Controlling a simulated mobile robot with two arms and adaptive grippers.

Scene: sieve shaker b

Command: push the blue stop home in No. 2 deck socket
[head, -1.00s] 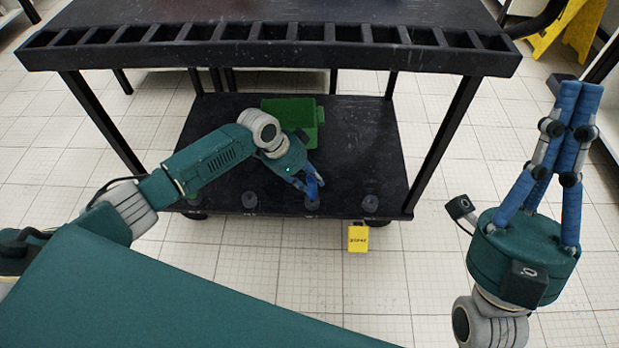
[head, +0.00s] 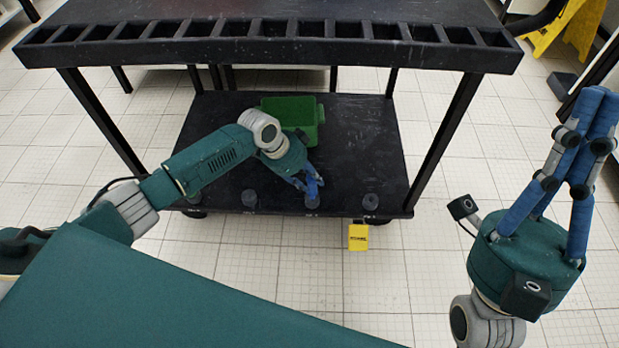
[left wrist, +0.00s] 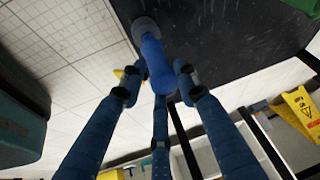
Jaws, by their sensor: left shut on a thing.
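My left gripper (head: 312,186) reaches down to the lower shelf of the black cart. It is shut on the blue stop (left wrist: 156,62). The stop's far end meets a grey round socket (left wrist: 145,28) in the left wrist view; I cannot tell how deep it sits. In the head view this socket (head: 312,203) is directly below the fingertips, on the shelf's front edge. Its label is too small to read. My right gripper (head: 598,98) is raised at the right, away from the cart, with its fingers together and nothing seen between them.
Other grey sockets (head: 249,199) and (head: 370,202) stand along the front of the lower shelf (head: 365,140). A green bin (head: 293,112) sits behind my left gripper. A yellow tag (head: 358,237) hangs at the front edge. The black upper shelf (head: 270,58) overhangs.

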